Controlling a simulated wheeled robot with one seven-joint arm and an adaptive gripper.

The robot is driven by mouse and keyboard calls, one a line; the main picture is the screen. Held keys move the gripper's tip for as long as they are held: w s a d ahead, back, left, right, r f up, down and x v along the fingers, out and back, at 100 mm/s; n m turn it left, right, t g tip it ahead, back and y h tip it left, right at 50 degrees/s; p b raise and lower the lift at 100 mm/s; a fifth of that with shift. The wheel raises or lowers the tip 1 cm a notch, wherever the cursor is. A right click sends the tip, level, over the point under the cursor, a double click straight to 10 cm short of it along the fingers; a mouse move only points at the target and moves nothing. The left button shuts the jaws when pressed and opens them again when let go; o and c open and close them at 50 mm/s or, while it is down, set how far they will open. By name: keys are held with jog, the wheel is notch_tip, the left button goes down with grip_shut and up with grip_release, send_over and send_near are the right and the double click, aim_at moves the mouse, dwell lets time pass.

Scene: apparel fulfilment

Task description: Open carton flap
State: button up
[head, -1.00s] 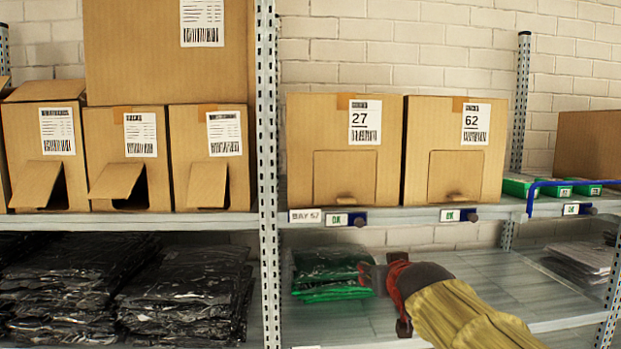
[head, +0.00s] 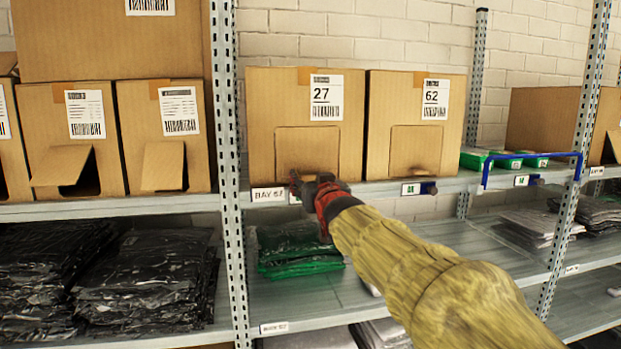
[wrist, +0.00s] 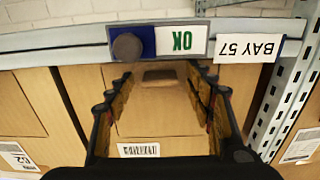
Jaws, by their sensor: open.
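Carton 27 (head: 275,103) stands on the upper shelf with its front flap (head: 307,150) shut flush in the face. Carton 62 (head: 389,103) stands to its right, its flap (head: 416,148) also shut. My gripper (head: 312,184) is open and empty at the shelf edge, in front of the bottom of carton 27's flap. The wrist view is upside down. There the spread fingers of my gripper (wrist: 165,80) frame the flap's small tab (wrist: 165,77). I cannot tell whether a finger touches the carton. The gripper hides the flap's lower edge in the head view.
The shelf edge carries an OK tag with a dark knob (wrist: 127,46) and a BAY 57 label (wrist: 247,48). A perforated upright (head: 229,150) stands left of carton 27. Green bagged garments (head: 295,250) lie on the shelf below. A blue rail (head: 530,158) is at the right.

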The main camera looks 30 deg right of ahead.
jog(key=shift+w+f, duration=0.1)
jog(key=shift+w, duration=0.15)
jog(key=shift+s, duration=0.15)
jog(key=shift+c, duration=0.8)
jog(key=c, duration=1.1)
grip_shut()
